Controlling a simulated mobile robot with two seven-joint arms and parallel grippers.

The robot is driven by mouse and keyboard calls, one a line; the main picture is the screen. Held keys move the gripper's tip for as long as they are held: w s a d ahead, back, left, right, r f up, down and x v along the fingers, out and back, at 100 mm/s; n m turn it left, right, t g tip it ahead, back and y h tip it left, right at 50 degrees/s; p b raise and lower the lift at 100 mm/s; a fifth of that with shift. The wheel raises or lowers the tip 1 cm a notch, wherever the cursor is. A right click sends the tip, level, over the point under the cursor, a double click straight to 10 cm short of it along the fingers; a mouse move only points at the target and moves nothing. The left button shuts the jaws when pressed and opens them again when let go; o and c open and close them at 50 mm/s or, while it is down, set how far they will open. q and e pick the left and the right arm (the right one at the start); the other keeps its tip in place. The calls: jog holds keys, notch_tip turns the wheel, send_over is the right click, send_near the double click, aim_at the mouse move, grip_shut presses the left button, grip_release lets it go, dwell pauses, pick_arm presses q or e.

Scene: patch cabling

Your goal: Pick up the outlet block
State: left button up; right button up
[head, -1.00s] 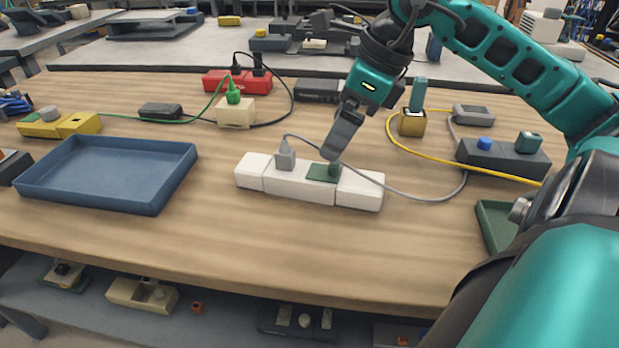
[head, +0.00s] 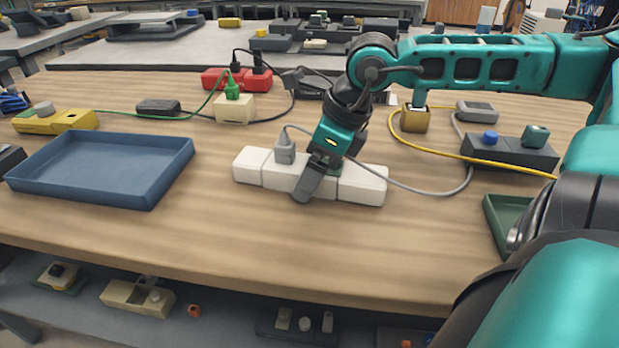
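A long white block (head: 362,186), which looks like the outlet block, lies on the middle of the wooden table. A grey plug (head: 285,150) with a grey cord stands in its left part. My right gripper (head: 308,186) reaches down from the right to the block's middle. Its fingers overlap the block's front side in the picture and hide most of a dark green piece there. Only one finger shows clearly, so I cannot tell whether it is open, shut or touching the block. My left gripper is not in view.
A blue tray (head: 100,168) lies at the left and a green tray (head: 497,225) at the right. Behind are a cream block (head: 234,110) with a green plug, a red block (head: 222,80) and a brass block (head: 415,120). Grey and yellow cables cross the right side. The front table is clear.

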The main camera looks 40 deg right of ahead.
jog(key=c, duration=1.3)
jog(key=shift+r, duration=0.1)
